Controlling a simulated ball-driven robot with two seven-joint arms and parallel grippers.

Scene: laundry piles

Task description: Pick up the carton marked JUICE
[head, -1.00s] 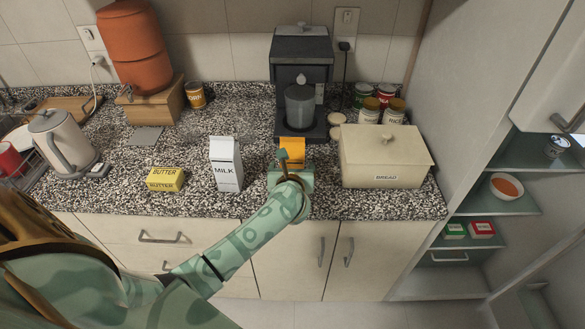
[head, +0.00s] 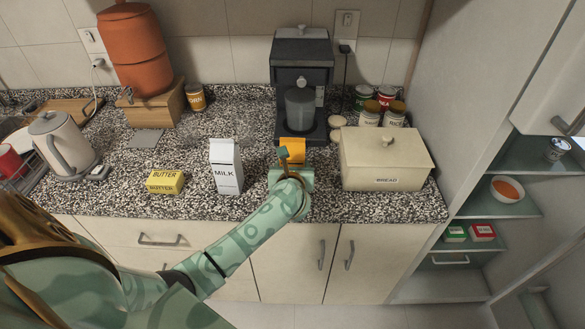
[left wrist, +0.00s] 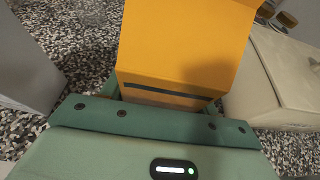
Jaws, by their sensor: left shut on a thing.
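An orange carton (head: 292,148) stands upright on the speckled counter in front of the coffee machine. In the left wrist view the orange carton (left wrist: 180,55) fills the middle, and no lettering on it shows. My left gripper (head: 291,172) is in front of the carton and hides its lower part in the head view. The gripper is shut on it; the green gripper body (left wrist: 155,125) lies right against the carton in the left wrist view. My right gripper is not in view.
A carton marked MILK (head: 226,167) stands to the left, with a yellow BUTTER box (head: 166,182) further left. A cream BREAD box (head: 384,160) stands close on the right. The coffee machine (head: 301,75) is behind. Free counter lies between butter and milk.

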